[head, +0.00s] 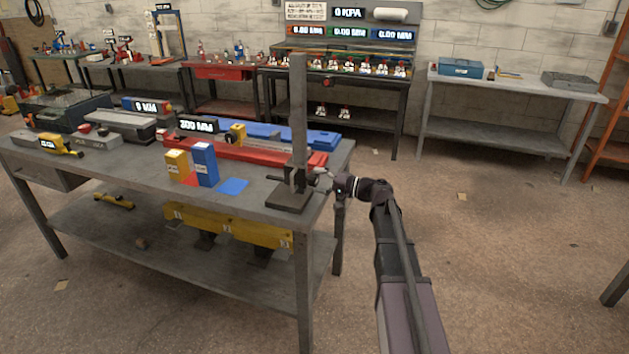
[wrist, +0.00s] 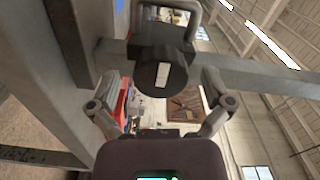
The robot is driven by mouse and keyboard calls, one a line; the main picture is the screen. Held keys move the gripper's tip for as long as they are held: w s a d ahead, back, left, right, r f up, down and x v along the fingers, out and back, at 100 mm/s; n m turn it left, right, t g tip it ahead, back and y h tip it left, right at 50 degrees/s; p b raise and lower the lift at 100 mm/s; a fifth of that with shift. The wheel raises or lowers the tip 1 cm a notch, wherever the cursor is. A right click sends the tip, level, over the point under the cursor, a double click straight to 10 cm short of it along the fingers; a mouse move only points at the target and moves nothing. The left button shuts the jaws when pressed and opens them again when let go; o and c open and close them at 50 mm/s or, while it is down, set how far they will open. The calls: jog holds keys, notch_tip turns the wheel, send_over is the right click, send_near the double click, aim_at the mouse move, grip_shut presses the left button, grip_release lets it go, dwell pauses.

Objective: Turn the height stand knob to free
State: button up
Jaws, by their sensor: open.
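The height stand (head: 299,110) is a tall grey post on a flat dark base at the bench's right front corner. In the wrist view its knob (wrist: 147,76) is a round black cap with a white stripe, almost upright in the picture. My gripper (head: 322,182) is beside the post, on its right, at the height of the dark clamp low on it. In the wrist view my gripper (wrist: 160,78) is open, with one finger on each side of the knob and visible gaps to both. I cannot tell the depth between fingertips and knob. The knob is too small to read in the head view.
A yellow block (head: 177,165), a blue block (head: 205,164) and a blue pad (head: 234,186) are left of the stand. A red rail (head: 250,152) lies behind them. In the wrist view a grey bar (wrist: 250,76) crosses behind the knob. Floor right of the bench is clear.

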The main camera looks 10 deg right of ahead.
jog(key=v, duration=1.1)
dwell(0.4)
jog(key=s+a+f+n+g+h, duration=0.2)
jog(key=s+a+f+g+h, duration=0.55)
jog(key=s+a+f, duration=0.6)
jog(key=s+d+f+n+g+h, duration=0.1)
jog(key=s+d+f+g+h, duration=0.1)
jog(key=s+d+f+h, duration=0.4)
notch_tip(320, 180, up, 16)
jog(key=s+a+h+p, duration=0.1)
jog(key=h+p, duration=0.1)
jog(key=p, duration=1.3)
jog(key=shift+a, duration=0.3)
